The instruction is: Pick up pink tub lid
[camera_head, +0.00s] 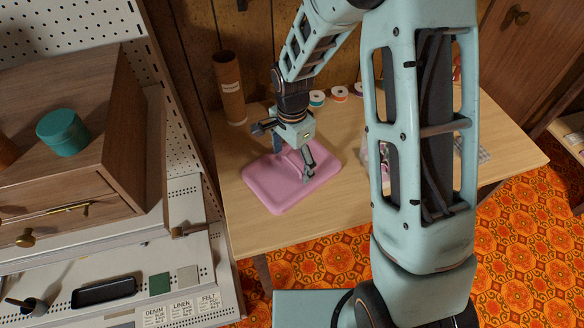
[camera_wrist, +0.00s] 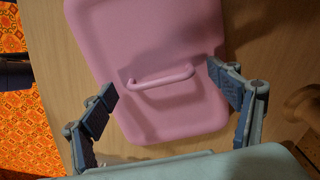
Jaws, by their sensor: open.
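The pink tub lid (camera_head: 292,188) lies flat on the wooden table, left of my arm in the head view. In the wrist view the lid (camera_wrist: 180,45) is a rounded pink slab with a raised bar handle (camera_wrist: 161,77) across its middle. My gripper (camera_head: 290,165) is over the lid. In the wrist view the open fingers (camera_wrist: 160,90) stand on either side of the handle, with nothing held between them. I cannot tell the exact height of the fingertips above the lid. Part of the lid is hidden by the gripper in the head view.
A brown cardboard tube (camera_head: 229,88) stands at the table's back left. Several ribbon spools (camera_head: 339,94) lie along the back edge. A shelf unit with a teal round tin (camera_head: 63,132) is on the left. Bare table (camera_head: 255,233) lies in front of the lid. My arm hides the table's middle.

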